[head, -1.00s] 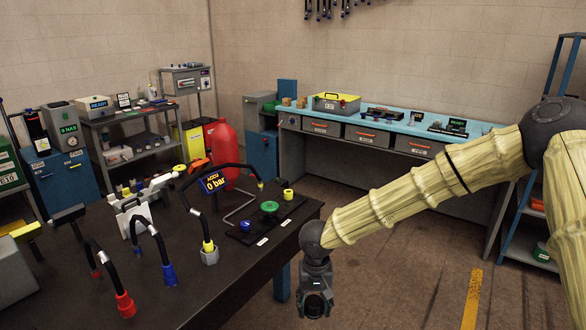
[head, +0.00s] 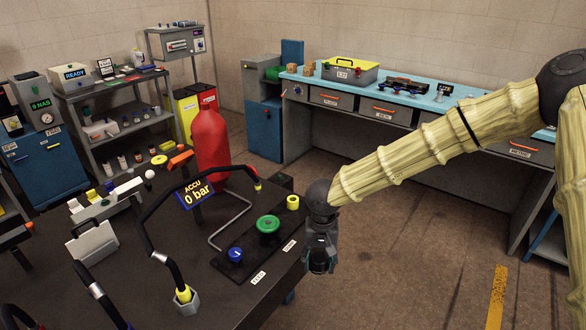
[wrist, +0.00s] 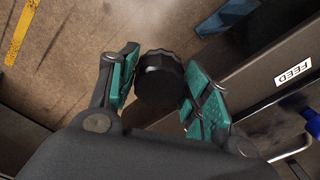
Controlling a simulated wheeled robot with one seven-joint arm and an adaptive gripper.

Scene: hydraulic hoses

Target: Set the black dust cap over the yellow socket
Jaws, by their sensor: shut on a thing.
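My gripper (head: 319,262) hangs over the floor, just off the table's right edge. It is shut on the black dust cap (wrist: 160,78), a round ribbed cap between the teal finger pads (wrist: 122,76) in the wrist view. In the head view the cap can hardly be told from the dark gripper. The yellow socket (head: 293,202) stands upright at the far end of a black board on the table. It has an open top with nothing on it. The gripper is to its right and nearer the camera. The socket is not seen in the wrist view.
The board also bears a green socket (head: 268,224) and a blue one (head: 235,255). A bent metal rod (head: 212,240) and a black hose with a yellow end (head: 183,295) are left of it. A red extinguisher (head: 210,145) stands behind. Open floor lies right.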

